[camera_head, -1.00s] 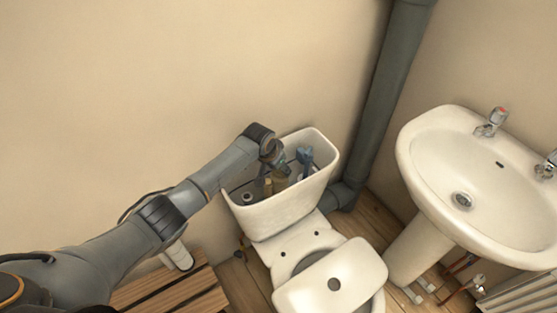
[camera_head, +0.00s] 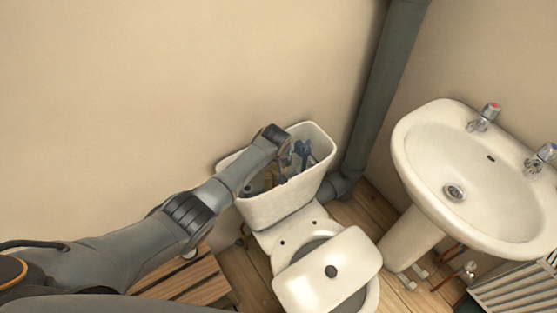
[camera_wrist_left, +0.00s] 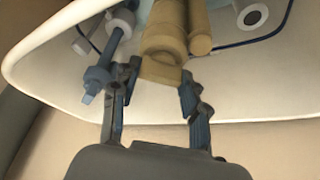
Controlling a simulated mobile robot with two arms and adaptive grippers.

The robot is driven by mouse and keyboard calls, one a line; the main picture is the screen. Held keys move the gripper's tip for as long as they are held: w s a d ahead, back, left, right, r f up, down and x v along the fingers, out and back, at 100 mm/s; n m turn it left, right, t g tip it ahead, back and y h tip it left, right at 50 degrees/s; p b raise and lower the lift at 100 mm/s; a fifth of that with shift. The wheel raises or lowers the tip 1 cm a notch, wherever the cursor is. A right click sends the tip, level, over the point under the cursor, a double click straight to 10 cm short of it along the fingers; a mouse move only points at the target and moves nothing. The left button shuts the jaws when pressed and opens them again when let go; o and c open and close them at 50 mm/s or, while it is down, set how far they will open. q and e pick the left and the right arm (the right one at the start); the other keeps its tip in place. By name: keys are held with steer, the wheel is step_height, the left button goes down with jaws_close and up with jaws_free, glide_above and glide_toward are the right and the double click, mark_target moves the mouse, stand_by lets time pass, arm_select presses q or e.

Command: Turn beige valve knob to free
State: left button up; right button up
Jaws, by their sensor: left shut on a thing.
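The beige valve (camera_wrist_left: 165,30) stands inside the open toilet cistern (camera_head: 262,210), its knob (camera_wrist_left: 160,70) facing my left gripper in the left wrist view. My left gripper (camera_wrist_left: 160,78) has one finger on each side of the knob and is shut on it. In the head view my left gripper (camera_head: 284,160) reaches down into the cistern, and my wrist partly hides the valve. My right gripper is in neither view.
A blue-grey fitting (camera_wrist_left: 98,75) stands close beside one finger in the cistern; it also shows in the head view (camera_head: 303,150). The cistern rim surrounds the gripper. A grey pipe (camera_head: 380,95) and a sink (camera_head: 470,180) stand to the right.

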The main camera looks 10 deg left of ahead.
arm_select(q)
steer(key=o, duration=1.2)
steer(key=shift+c, duration=0.2)
steer(key=shift+r, duration=0.1)
steer(key=v, duration=1.1)
steer(key=shift+s+r, duration=0.15)
steer(key=shift+r, duration=0.2)
